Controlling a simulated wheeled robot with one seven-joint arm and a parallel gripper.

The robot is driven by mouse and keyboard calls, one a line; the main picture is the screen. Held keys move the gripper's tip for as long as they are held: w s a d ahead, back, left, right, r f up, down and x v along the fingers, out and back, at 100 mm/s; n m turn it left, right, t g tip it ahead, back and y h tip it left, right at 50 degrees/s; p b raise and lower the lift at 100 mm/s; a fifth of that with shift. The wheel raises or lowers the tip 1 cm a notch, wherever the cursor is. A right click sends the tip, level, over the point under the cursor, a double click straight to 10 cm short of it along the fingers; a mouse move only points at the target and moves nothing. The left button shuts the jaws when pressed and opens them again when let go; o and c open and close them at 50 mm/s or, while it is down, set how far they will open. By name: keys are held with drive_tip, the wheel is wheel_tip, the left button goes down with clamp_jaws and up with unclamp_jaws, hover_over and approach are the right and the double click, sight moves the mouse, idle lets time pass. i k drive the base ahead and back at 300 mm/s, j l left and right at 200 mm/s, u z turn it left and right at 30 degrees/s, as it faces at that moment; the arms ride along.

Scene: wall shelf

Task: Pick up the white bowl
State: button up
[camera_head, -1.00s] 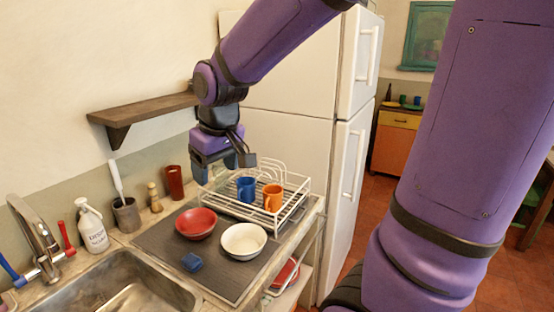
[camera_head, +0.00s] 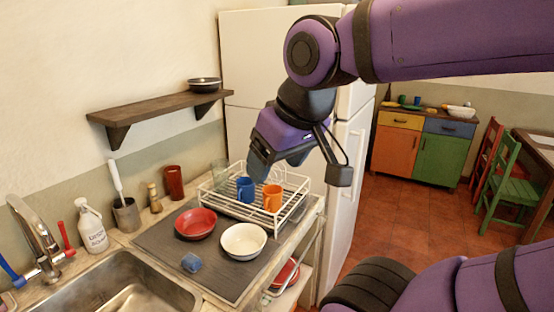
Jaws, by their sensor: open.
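The white bowl (camera_head: 243,241) sits upright and empty on the dark mat (camera_head: 222,275), right of the red bowl (camera_head: 196,223) and in front of the dish rack. My gripper (camera_head: 300,178) is open and empty. It hangs in the air above and to the right of the white bowl, in front of the fridge, with its fingers spread and pointing down. Nothing hides the white bowl. Another pale bowl (camera_head: 461,112) stands on the far cabinet.
The wire dish rack (camera_head: 213,203) holds a blue mug (camera_head: 246,190) and an orange mug (camera_head: 272,198). A small blue object (camera_head: 191,262) lies on the mat. The wall shelf (camera_head: 150,106) carries a dark bowl (camera_head: 204,85). The fridge (camera_head: 262,60) stands behind.

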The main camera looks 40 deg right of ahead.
sight(244, 241)
drive_tip(key=l+z, duration=0.5)
drive_tip(key=z, duration=0.2)
drive_tip(key=l+z, duration=0.35)
drive_tip(key=i+j, duration=0.05)
drive_tip(key=j, duration=0.05)
